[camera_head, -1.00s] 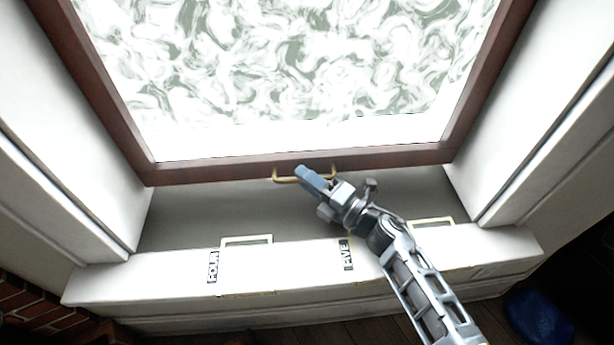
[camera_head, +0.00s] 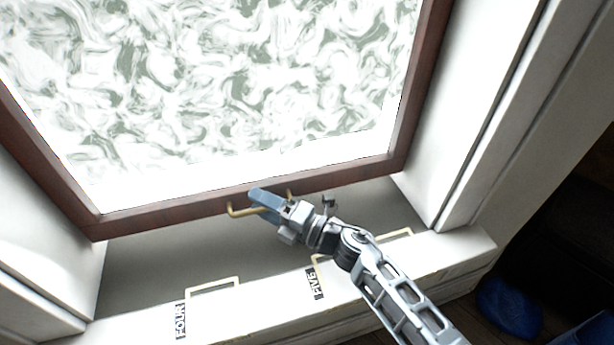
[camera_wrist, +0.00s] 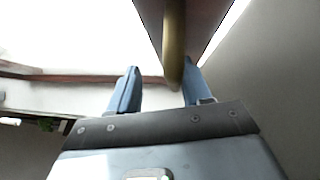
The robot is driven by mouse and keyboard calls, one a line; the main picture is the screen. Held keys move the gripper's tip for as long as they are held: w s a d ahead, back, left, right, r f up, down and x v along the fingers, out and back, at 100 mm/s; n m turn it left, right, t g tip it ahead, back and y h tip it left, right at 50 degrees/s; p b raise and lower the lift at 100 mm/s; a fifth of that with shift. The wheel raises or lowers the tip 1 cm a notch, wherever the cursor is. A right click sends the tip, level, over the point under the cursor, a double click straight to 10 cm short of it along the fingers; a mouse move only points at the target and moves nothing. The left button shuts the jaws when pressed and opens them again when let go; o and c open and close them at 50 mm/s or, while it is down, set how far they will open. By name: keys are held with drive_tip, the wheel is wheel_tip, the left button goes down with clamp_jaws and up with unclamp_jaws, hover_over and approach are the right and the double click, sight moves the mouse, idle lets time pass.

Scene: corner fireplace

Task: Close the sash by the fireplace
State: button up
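The sash (camera_head: 180,208) is a dark red-brown wooden frame around a white and green swirled pane. It is raised, with a grey gap between its bottom rail and the white sill. A brass handle (camera_head: 236,212) is fixed to that rail. My gripper (camera_head: 262,198) is at the handle, its blue fingers over the handle's right part. In the wrist view, the fingers of my gripper (camera_wrist: 160,88) are apart. The brass handle (camera_wrist: 174,45) lies between them, closer to the right finger. Whether it touches that finger is unclear.
The white sill (camera_head: 260,296) below carries cream outlines and the labels FOUR (camera_head: 180,320) and FIVE (camera_head: 315,283). White jambs (camera_head: 455,125) flank the sash. A blue object (camera_head: 510,305) lies on the dark floor at lower right.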

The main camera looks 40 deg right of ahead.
drive_tip(key=s+d+r+p, duration=0.1)
drive_tip(key=s+d+r, duration=0.5)
drive_tip(key=d, duration=0.4)
drive_tip(key=shift+r, duration=0.85)
drive_tip(key=shift+c, duration=0.2)
